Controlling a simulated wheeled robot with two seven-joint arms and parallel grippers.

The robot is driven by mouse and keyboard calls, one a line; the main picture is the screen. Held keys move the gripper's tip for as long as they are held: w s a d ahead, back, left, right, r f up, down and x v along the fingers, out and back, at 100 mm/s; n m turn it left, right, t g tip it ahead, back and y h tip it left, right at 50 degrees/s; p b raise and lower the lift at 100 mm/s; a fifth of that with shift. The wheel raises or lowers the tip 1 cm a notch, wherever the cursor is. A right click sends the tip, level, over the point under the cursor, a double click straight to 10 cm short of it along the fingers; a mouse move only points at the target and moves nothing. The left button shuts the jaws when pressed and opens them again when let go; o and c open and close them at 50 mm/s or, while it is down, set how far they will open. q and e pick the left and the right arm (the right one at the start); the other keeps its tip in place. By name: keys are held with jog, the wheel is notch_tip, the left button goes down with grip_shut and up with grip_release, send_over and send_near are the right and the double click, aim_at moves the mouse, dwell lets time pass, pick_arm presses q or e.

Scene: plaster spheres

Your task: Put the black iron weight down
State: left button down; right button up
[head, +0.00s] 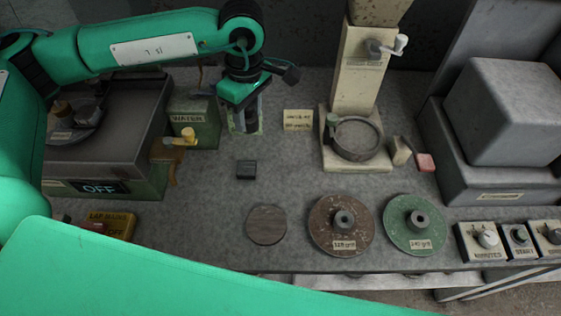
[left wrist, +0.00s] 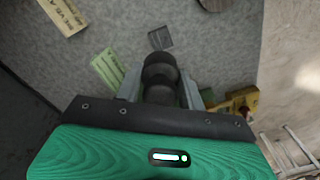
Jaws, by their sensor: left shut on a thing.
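My left gripper (head: 245,118) hangs at the back of the bench, left of the cream sign. In the left wrist view the gripper (left wrist: 160,92) is shut on the black iron weight (left wrist: 160,72), a dark rounded piece with a knob, between its two grey fingers. In the head view the weight is mostly hidden by the gripper and hard to tell from it. Whether its base touches the bench cannot be told. A pale green card (left wrist: 107,70) lies beside the gripper in the left wrist view. My right gripper is not in view.
A small dark square block (head: 246,169) lies in front of the gripper. The green WATER box (head: 195,118) stands close left, the cream sign (head: 298,119) right. A brown disc (head: 266,224), a rusty plate (head: 324,235) and a green plate (head: 398,238) lie along the front.

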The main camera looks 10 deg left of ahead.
aim_at(280, 163)
pick_arm(q)
jog(key=n, duration=0.2)
jog(key=d+n, duration=0.1)
jog(key=n, duration=0.1)
jog(key=w+n, duration=0.1)
jog(key=shift+d+r+n, duration=0.25)
jog(key=shift+r+n, duration=0.05)
jog(key=shift+n, duration=0.1)
jog(key=w+d+r+n, duration=0.1)
jog(key=w+d+n, duration=0.25)
jog(key=n, duration=1.55)
jog(key=shift+h, duration=0.4)
jog(key=f+p, duration=0.2)
jog(key=f, duration=0.4)
jog(key=f+p, duration=0.1)
jog(key=f, duration=0.6)
jog(key=d+f+p, duration=0.1)
jog(key=f+p, duration=0.1)
jog(key=f, duration=0.4)
jog(key=shift+f+p, duration=0.3)
jog(key=shift+f, duration=0.1)
jog(key=shift+f, duration=0.15)
jog(key=c, duration=0.9)
grip_release()
jog(key=shift+a, duration=0.1)
jog(key=shift+o, duration=0.2)
